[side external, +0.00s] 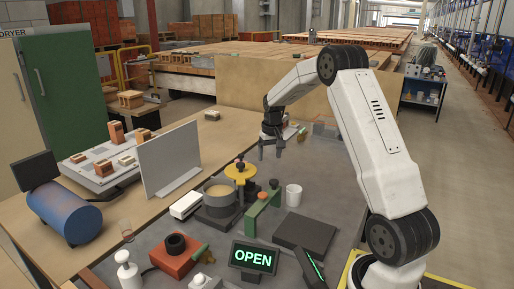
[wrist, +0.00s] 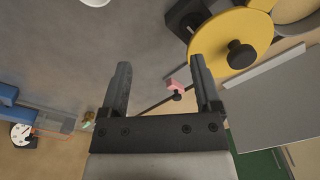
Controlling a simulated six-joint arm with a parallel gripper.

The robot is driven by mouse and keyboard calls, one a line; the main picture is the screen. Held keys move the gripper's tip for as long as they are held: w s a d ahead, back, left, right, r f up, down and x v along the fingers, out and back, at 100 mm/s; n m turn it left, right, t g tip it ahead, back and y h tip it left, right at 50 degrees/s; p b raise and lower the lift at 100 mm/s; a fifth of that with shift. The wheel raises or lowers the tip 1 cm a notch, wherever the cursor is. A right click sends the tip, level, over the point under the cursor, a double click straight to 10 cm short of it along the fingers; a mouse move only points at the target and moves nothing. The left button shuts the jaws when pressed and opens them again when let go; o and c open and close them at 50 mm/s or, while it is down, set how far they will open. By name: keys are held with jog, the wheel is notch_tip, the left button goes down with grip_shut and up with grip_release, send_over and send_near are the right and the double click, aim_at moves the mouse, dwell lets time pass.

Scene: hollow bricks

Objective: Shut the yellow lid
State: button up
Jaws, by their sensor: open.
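The yellow lid (side external: 240,173) is a round disc with a dark knob. In the side view it sits raised beside the round dark pot (side external: 221,191), whose tan inside shows uncovered. In the wrist view the lid (wrist: 216,52) is at the upper right with its black knob toward me, and part of the pot (wrist: 293,10) shows beyond it. My gripper (side external: 271,150) is open and empty, above and behind the lid in the side view. In the wrist view my gripper (wrist: 160,68) has its fingers wide apart, with the right fingertip near the lid's edge in the picture; I cannot tell the depth between them.
A grey upright panel (side external: 168,160) stands left of the pot. A green bracket (side external: 262,207) and a white cup (side external: 293,195) stand to its right. A dark flat plate (side external: 304,236) lies nearer. A small pink piece (wrist: 174,85) shows between my fingers, apart from them.

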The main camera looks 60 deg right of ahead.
aim_at(241, 164)
jog(key=w+a+r+m, duration=0.1)
jog(key=w+a, duration=0.1)
jog(key=w+a+r+m, duration=0.1)
jog(key=w+a+r, duration=0.1)
jog(key=w, duration=0.1)
jog(key=w+a+r+m, duration=0.1)
jog(key=w+r, duration=0.1)
jog(key=w, duration=0.1)
jog(key=shift+a+r+m+g, duration=0.1)
jog(key=shift+a+m+g, duration=0.2)
jog(key=shift+a+g, duration=0.1)
jog(key=shift+f, duration=0.2)
jog(key=shift+f, duration=3.75)
grip_shut()
